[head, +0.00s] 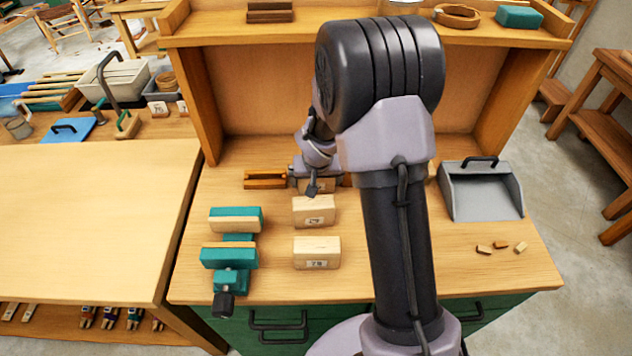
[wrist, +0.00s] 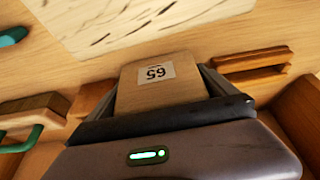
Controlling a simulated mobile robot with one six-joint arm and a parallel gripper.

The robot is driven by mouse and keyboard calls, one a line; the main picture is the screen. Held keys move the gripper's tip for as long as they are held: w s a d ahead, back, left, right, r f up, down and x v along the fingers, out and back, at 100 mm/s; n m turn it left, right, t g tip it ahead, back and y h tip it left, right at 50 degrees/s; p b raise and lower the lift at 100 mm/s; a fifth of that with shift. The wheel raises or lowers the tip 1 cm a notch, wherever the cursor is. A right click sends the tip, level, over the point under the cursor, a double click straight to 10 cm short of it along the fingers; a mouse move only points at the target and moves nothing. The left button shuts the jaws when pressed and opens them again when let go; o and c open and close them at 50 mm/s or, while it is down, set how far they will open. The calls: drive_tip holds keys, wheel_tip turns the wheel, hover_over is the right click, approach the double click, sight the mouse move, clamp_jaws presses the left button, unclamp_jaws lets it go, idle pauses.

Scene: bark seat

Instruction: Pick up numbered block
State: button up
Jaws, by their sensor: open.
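Two pale wooden blocks with number labels stand in a row on the bench: the near block (head: 317,252), whose label looks like 79, and the middle block (head: 314,210), whose label is hard to read. A third block (head: 319,186) stands behind them, partly hidden by my gripper (head: 312,182). In the wrist view this block (wrist: 160,92) has a label that seems to read 65, upside down. It sits between the fingers of my open gripper (wrist: 160,85). I cannot tell whether the fingers touch it.
A green vise (head: 230,258) stands left of the blocks. A brown wooden piece (head: 265,180) lies left of my gripper. A grey dustpan (head: 481,190) and several wood scraps (head: 501,246) are at the right. A wooden back panel (head: 262,95) rises behind.

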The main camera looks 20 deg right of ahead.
drive_tip(key=shift+r, duration=0.25)
drive_tip(key=c, duration=1.2)
